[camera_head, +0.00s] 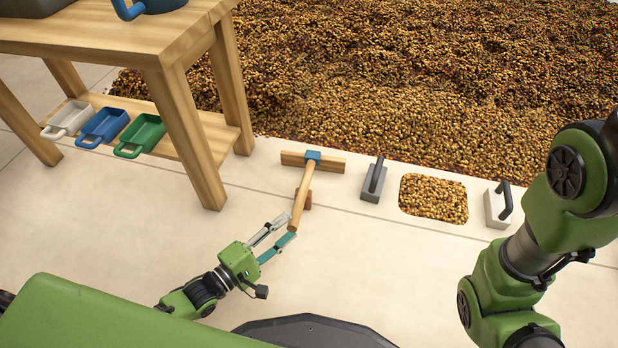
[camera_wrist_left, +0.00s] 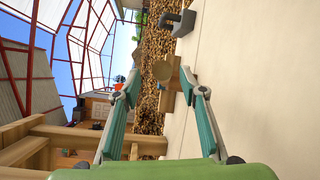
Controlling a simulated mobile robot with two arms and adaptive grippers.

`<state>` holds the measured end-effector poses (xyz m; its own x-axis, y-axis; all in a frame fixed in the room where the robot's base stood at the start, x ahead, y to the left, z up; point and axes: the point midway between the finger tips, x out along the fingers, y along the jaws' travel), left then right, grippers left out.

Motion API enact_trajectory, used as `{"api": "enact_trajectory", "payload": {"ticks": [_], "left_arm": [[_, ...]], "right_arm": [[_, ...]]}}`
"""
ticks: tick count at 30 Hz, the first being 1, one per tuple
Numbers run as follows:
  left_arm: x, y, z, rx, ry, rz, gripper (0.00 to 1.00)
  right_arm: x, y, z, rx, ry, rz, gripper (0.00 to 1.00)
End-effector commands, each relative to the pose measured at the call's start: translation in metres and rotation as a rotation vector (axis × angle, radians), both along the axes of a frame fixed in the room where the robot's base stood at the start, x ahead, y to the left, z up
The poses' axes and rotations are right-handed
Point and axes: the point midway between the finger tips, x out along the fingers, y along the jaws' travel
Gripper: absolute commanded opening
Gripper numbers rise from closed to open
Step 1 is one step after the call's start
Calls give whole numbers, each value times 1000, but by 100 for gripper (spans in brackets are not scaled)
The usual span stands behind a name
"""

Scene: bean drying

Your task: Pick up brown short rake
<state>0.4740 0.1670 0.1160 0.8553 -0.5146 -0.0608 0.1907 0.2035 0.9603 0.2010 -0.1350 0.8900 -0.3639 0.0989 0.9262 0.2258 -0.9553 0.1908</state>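The brown short rake (camera_head: 302,192) lies near the bean bed with its wooden head (camera_head: 328,162) and blue joint at the far end. My left gripper (camera_head: 289,228) is open at the near end of the handle. In the left wrist view the round handle end (camera_wrist_left: 162,71) shows ahead, between the spread fingers of my left gripper (camera_wrist_left: 160,88); the fingers stand apart from it. My right arm shows at the right, but its gripper is out of view.
A wooden table (camera_head: 110,35) stands at the left; its low shelf holds white, blue and green scoops (camera_head: 142,134). A grey block tool (camera_head: 374,183), a bean patch (camera_head: 433,198) and a white block tool (camera_head: 497,207) lie to the right. The near floor is clear.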

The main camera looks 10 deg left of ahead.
Motion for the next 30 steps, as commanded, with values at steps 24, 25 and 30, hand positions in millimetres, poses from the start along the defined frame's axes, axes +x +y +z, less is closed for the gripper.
{"api": "enact_trajectory", "payload": {"ticks": [24,25,30], "left_arm": [[30,-17,-6,-1,1,0,0],[30,-17,-4,-2,-5,-1,0],[30,-17,-4,-2,-5,0,0]], "right_arm": [[0,0,-27,-1,0,0,40],[0,0,-27,0,0,0,40],[0,0,-27,0,1,0,40]]}}
